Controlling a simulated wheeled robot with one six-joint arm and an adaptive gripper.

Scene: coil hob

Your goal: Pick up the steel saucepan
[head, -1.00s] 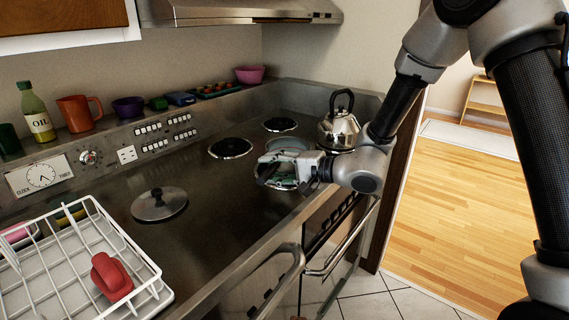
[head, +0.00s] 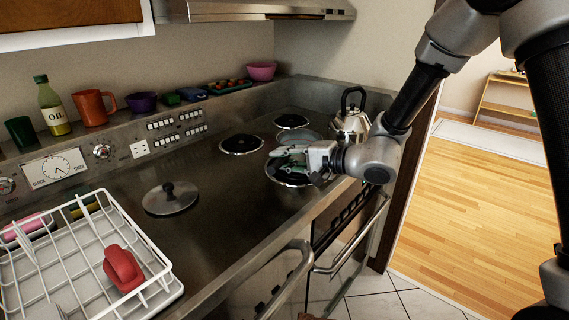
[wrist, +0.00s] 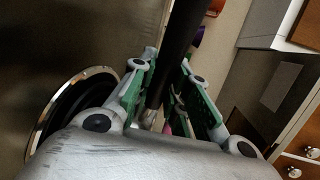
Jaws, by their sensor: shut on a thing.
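The steel saucepan (head: 312,134) is partly hidden behind my gripper in the head view, by the right-hand coils of the hob. I cannot tell whether it touches the hob. My gripper (head: 288,157) reaches in from the right, above the front right coil. In the wrist view my gripper (wrist: 167,68) has its green-padded fingers on both sides of a dark bar, the saucepan's handle (wrist: 184,35), and is shut on it. The pan's body does not show clearly in the wrist view.
A kettle (head: 352,118) stands close behind my gripper. A lid with a black knob (head: 170,198) lies on the hob at left. A white rack (head: 150,262) with a red object is at front left. A bottle, mugs and bowls line the back ledge. The middle of the hob is clear.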

